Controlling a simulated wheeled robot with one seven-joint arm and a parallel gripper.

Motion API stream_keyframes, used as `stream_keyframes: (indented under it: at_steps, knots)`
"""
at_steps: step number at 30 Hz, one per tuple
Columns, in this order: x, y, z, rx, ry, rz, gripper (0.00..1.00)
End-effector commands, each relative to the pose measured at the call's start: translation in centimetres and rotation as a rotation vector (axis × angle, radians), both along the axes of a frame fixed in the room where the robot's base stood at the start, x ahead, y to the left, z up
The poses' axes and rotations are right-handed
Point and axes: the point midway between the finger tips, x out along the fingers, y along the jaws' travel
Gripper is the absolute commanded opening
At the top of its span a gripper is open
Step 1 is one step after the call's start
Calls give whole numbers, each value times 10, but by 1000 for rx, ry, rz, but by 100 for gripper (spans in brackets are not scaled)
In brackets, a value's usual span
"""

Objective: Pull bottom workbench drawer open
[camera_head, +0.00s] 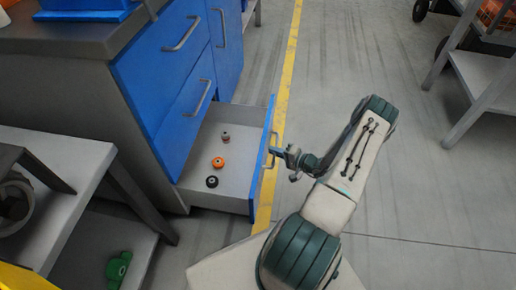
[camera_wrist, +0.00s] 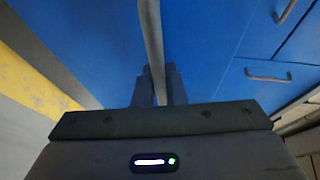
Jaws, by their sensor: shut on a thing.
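The bottom drawer (camera_head: 265,160) of the blue and grey workbench stands pulled out over the floor in the head view. Its grey inside holds a small grey-brown part (camera_head: 225,136), an orange part (camera_head: 218,162) and a black ring (camera_head: 212,182). My gripper (camera_head: 277,151) is at the front of the drawer, shut on the drawer's bar handle (camera_head: 270,150). In the wrist view the handle (camera_wrist: 151,40) runs up from between the fingers of my gripper (camera_wrist: 159,85), in front of the blue drawer face (camera_wrist: 205,50).
The blue drawer above (camera_head: 186,118) and the upper one (camera_head: 165,55) are shut. A grey table (camera_head: 60,205) stands at the left, with a green object (camera_head: 118,268) on its lower shelf. A grey rack (camera_head: 480,80) is at the upper right. The floor right of the drawer is open.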

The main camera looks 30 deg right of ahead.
Motion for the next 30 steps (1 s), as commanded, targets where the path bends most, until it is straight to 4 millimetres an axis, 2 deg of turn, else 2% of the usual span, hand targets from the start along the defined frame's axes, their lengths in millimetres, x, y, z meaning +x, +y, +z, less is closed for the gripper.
stream_keyframes:
  at_steps: [3, 9, 15, 26, 27, 28, 29, 30]
  knots:
    - [-13, -18, -1, 0, 0, -2, 0]
    - [-27, -37, -1, 0, 0, -1, 0]
    - [-32, -44, 0, 0, 0, 0, 0]
    - [-33, -45, 0, 0, 0, 0, 0]
    - [-33, -45, 0, 0, 0, 0, 19]
    - [-33, -45, 0, 0, 0, 0, 27]
    - [-33, -45, 0, 0, 0, 0, 32]
    - [-33, -45, 0, -1, -1, 0, 32]
